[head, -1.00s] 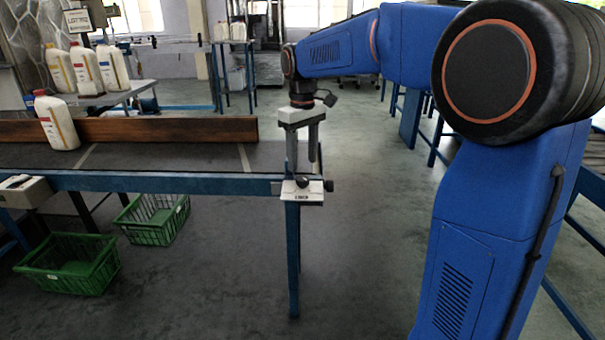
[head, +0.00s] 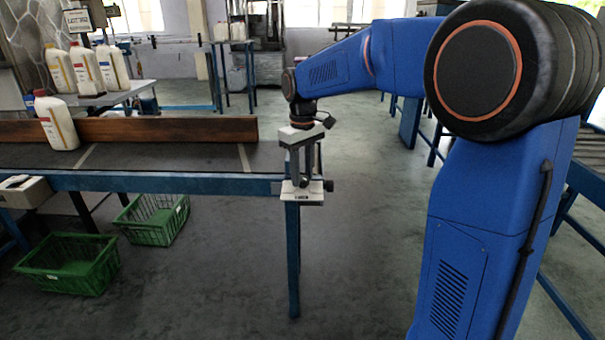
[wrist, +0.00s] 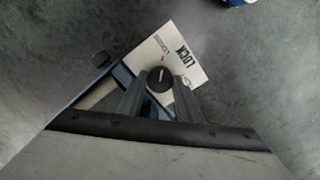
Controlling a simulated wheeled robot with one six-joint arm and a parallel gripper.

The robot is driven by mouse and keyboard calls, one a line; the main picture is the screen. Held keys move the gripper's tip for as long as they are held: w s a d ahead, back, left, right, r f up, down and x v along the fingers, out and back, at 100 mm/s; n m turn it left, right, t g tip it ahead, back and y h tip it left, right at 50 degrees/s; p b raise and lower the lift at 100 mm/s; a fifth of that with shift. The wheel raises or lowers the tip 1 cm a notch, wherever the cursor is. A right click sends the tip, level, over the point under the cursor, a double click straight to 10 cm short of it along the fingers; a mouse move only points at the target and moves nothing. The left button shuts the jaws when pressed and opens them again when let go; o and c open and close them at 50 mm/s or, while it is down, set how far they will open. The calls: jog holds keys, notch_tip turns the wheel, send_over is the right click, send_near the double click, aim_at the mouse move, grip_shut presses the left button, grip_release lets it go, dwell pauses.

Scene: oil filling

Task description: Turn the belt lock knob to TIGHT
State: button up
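The black belt lock knob (wrist: 158,78) has a white pointer line and sits on a white plate (wrist: 180,55) marked LOCK, which is turned askew in the wrist view. In the head view the plate (head: 313,192) is at the belt's near right corner. The pointer slants up and right, and the small labels are hard to read. My gripper (wrist: 158,82) points down at the plate, with one finger on each side of the knob. I cannot tell whether the fingers touch it. My gripper (head: 301,178) also shows in the head view; its fingertips reach the plate.
A white bottle (head: 58,125) stands on the dark belt (head: 170,157), before a wooden rail (head: 175,129). Green baskets (head: 70,264) (head: 153,219) are on the floor at left. More bottles (head: 87,68) stand on a table behind.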

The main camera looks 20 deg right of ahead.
aim_at(303, 178)
jog(key=shift+m, duration=0.3)
jog(key=m, duration=0.3)
jog(key=shift+m, duration=0.3)
jog(key=m, duration=0.4)
jog(key=shift+m, duration=0.3)
jog(key=m, duration=0.4)
jog(key=shift+m, duration=2.5)
jog(key=o, duration=1)
jog(key=shift+o, duration=0.2)
jog(key=shift+r, duration=0.15)
notch_tip(303, 178, up, 17)
